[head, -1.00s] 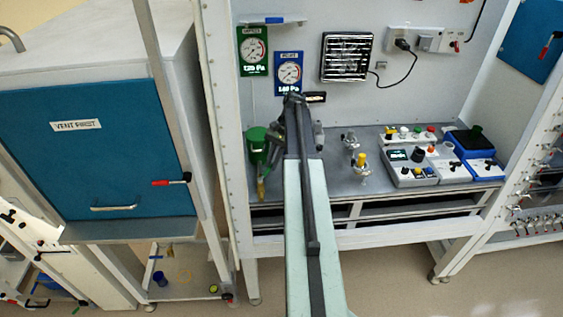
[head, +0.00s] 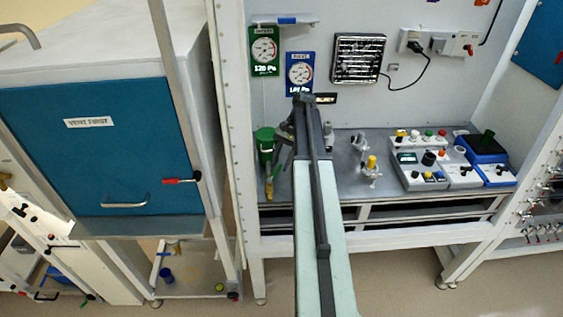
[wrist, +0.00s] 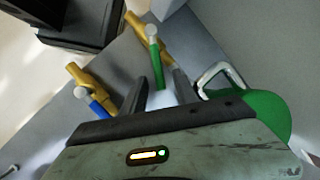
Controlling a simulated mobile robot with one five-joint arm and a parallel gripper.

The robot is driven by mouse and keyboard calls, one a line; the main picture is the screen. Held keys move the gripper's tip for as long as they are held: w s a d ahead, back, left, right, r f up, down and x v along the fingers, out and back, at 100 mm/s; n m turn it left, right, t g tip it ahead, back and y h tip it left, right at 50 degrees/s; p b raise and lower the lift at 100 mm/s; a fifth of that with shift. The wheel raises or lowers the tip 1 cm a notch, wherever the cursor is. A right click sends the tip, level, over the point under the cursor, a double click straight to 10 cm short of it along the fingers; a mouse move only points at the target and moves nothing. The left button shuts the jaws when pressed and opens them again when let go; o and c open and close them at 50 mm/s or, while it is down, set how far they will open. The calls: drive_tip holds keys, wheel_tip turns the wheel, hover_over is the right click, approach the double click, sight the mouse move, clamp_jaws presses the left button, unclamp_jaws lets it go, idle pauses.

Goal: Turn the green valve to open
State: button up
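The green valve (wrist: 155,62) shows in the wrist view as a green lever with a pale grey knob-like hub on a yellow pipe body (wrist: 139,24). A second valve with a blue lever (wrist: 100,107) and yellow body lies to its left. My gripper (wrist: 158,82) is open, with its two dark fingers apart. The lower end of the green lever appears between the fingertips; I cannot tell whether they touch it. In the head view my gripper (head: 281,158) is over the left part of the bench, partly hidden by my arm, near a yellow valve body (head: 269,186).
A green container (head: 265,141) stands close by on the bench; its green rim (wrist: 270,112) shows right of my fingers. Yellow-topped fittings (head: 371,165) and a control box (head: 422,158) stand right. A blue-fronted cabinet (head: 95,150) is left. The bench middle (head: 340,180) is partly free.

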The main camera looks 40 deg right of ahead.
drive_tip(key=p+v, duration=0.6)
drive_tip(key=v, duration=0.1)
drive_tip(key=shift+r+p, duration=0.3)
drive_tip(key=shift+r, duration=0.05)
drive_tip(key=shift+d, duration=0.1)
